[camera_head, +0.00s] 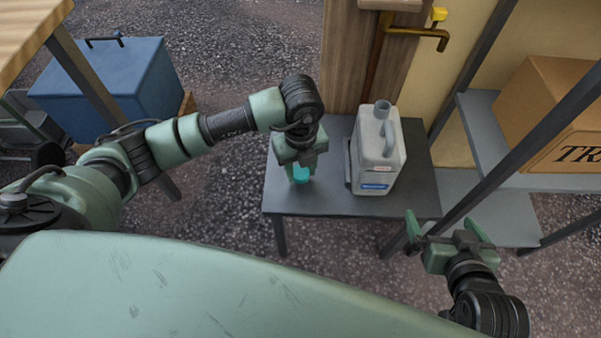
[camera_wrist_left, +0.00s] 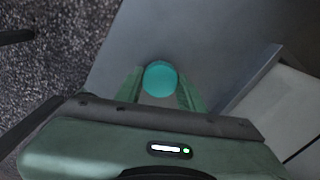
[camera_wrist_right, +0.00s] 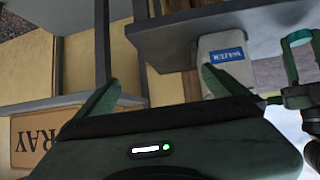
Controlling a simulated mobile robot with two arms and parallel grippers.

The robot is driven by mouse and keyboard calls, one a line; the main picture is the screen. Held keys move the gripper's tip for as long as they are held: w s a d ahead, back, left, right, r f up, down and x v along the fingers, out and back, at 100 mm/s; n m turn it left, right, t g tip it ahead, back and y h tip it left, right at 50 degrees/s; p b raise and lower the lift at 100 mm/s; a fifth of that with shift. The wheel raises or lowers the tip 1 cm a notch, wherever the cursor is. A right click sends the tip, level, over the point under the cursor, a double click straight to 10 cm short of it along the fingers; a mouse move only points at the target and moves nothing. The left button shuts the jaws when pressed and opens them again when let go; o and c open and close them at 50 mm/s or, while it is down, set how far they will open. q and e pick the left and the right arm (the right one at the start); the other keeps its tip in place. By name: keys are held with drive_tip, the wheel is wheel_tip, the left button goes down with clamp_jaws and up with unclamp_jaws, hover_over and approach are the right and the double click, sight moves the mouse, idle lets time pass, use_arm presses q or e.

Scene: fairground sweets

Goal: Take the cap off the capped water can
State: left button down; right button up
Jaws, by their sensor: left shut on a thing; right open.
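The water can (camera_head: 376,150) is a grey-white jug with a handle and a blue label, upright on a small dark table (camera_head: 330,203). Its neck (camera_head: 382,106) shows no cap on it. A turquoise cap (camera_head: 301,174) is between the fingers of my left gripper (camera_head: 299,172), low over the table to the left of the can. The cap also shows in the left wrist view (camera_wrist_left: 160,78). Whether it touches the table I cannot tell. My right gripper (camera_head: 447,230) is open and empty, in front of the table's right end. The can's label shows in the right wrist view (camera_wrist_right: 227,56).
A brass tap (camera_head: 430,34) with a yellow handle is on the wall behind the can. A metal shelf (camera_head: 490,130) with a cardboard box (camera_head: 555,105) stands at the right. A blue chest (camera_head: 120,85) is at the back left. Bare tabletop lies right of the can.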

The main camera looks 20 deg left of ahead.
sight(301, 172)
use_arm(q)
drive_tip(key=shift+f, duration=0.85)
use_arm(e)
drive_tip(key=shift+w+a+r+t, duration=0.35)
drive_tip(key=shift+w+r+t, duration=0.4)
drive_tip(key=shift+r, duration=0.1)
use_arm(q)
drive_tip(key=shift+f, duration=0.15)
use_arm(e)
drive_tip(key=shift+w+r, duration=0.2)
use_arm(q)
drive_tip(key=c, duration=0.9)
unclamp_jaws()
wheel_tip(301, 172, up, 6)
drive_tip(key=shift+r+p, duration=0.25)
drive_tip(key=shift+p, duration=0.65)
wheel_tip(301, 172, up, 6)
drive_tip(key=shift+f+p, duration=0.1)
drive_tip(key=shift+p, duration=0.55)
use_arm(e)
drive_tip(key=s+d+f+g+h, duration=0.1)
drive_tip(key=s+d+f+g, duration=0.1)
drive_tip(key=s+f+g, duration=0.2)
drive_tip(key=s+d+f+g, duration=0.2)
drive_tip(key=s+f+g, duration=0.1)
drive_tip(key=s, duration=0.7)
drive_tip(key=shift+s+d+f+g+h, duration=0.15)
drive_tip(key=shift+d+f+g+h, duration=0.25)
drive_tip(key=shift+g, duration=0.35)
